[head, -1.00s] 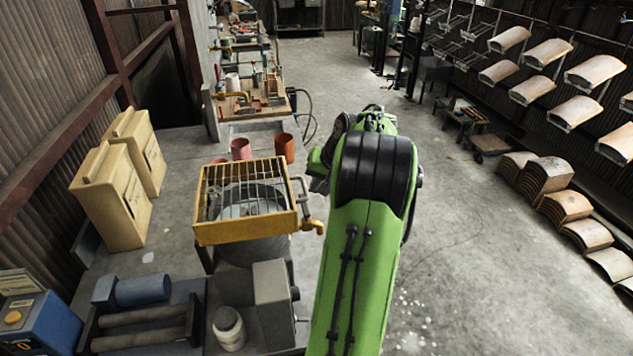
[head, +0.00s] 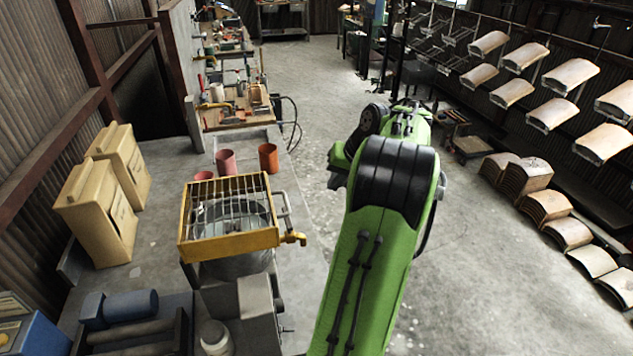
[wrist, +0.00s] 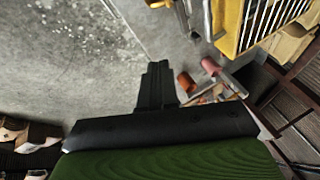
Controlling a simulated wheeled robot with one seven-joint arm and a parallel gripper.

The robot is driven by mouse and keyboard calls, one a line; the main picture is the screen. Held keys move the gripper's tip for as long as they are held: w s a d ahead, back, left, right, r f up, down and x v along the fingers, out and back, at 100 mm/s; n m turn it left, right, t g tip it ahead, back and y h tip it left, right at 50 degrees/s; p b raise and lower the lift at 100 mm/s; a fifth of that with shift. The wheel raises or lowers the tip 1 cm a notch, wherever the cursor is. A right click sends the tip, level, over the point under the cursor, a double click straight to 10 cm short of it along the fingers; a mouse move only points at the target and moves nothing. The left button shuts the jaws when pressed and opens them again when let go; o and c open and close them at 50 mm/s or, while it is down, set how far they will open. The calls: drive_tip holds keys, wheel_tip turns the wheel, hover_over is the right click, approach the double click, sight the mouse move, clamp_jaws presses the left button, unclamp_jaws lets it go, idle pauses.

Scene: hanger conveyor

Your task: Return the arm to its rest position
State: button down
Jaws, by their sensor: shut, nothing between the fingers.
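My green and black arm (head: 375,255) rises from the bottom middle of the head view, bent at a black joint. My gripper is hidden behind the arm there. In the wrist view my gripper (wrist: 157,72) shows as black fingers close together, with nothing between them. It is apart from everything around it, with concrete floor behind.
A yellow wire-topped frame (head: 228,240) stands left of my arm, with red pots (head: 226,162) beyond it. Curved panels (head: 572,77) hang on the conveyor at the right, with stacks (head: 547,206) below. Floor between is clear.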

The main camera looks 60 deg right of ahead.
drive_tip(key=w+a+r+n+b, duration=0.25)
drive_tip(key=w+a, duration=0.25)
drive_tip(key=a, duration=0.6)
drive_tip(key=w+a+r+n+b, duration=0.1)
drive_tip(key=w+a+n, duration=0.25)
drive_tip(key=a, duration=0.75)
drive_tip(key=s+a+f+n+b, duration=0.2)
drive_tip(key=s+a, duration=0.1)
drive_tip(key=a, duration=0.9)
drive_tip(key=s+a+f+n+b, duration=0.1)
drive_tip(key=s+a+f+n, duration=0.3)
drive_tip(key=s+a, duration=0.4)
drive_tip(key=shift+s+f+y+b, duration=0.35)
drive_tip(key=shift+s+f, duration=0.4)
drive_tip(key=shift+s, duration=0.35)
